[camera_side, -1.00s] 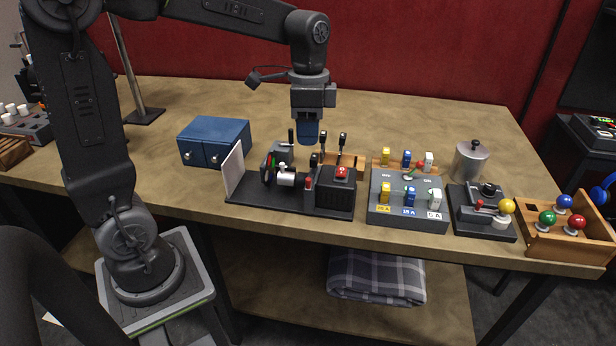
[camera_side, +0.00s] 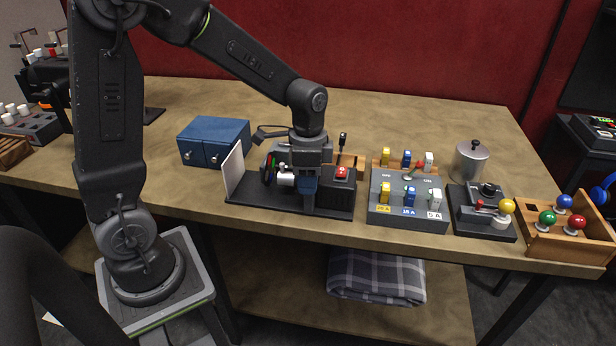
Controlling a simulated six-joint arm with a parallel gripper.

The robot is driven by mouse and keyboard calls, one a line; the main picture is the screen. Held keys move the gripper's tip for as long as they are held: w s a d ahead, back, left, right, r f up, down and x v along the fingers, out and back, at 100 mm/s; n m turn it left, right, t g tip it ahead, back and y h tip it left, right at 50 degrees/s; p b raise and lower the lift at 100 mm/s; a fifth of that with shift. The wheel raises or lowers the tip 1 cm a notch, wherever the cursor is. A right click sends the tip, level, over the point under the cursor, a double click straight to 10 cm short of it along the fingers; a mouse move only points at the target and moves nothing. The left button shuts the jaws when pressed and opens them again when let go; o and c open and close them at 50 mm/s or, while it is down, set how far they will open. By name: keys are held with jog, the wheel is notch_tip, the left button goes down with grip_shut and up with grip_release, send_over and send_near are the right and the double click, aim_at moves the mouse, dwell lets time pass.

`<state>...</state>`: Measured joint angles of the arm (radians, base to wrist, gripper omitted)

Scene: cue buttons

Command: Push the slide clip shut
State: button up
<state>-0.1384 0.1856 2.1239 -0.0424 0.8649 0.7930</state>
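A black bench device (camera_side: 262,198) stands near the table's front edge. It carries an upright white panel (camera_side: 233,172), coloured discs (camera_side: 270,167), a white cylinder (camera_side: 285,180) and a black box with a red button (camera_side: 342,172). My gripper (camera_side: 308,194) points down over the device, between the white cylinder and the black box. The slide clip cannot be made out for certain; the middle of the device is hidden behind my gripper. Contact cannot be told.
A blue two-door cabinet (camera_side: 214,141) stands at the back left. A grey switch panel (camera_side: 407,213), a black lever box (camera_side: 480,216), a metal canister (camera_side: 468,161) and a wooden tray with coloured balls (camera_side: 562,238) stand to the right. The table's back is clear.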

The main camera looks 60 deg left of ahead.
grip_shut()
dwell(0.3)
jog(key=shift+w+a+r, duration=0.1)
jog(key=shift+w+a, duration=0.55)
jog(key=shift+w, duration=0.1)
grip_release()
jog(key=shift+s, duration=0.1)
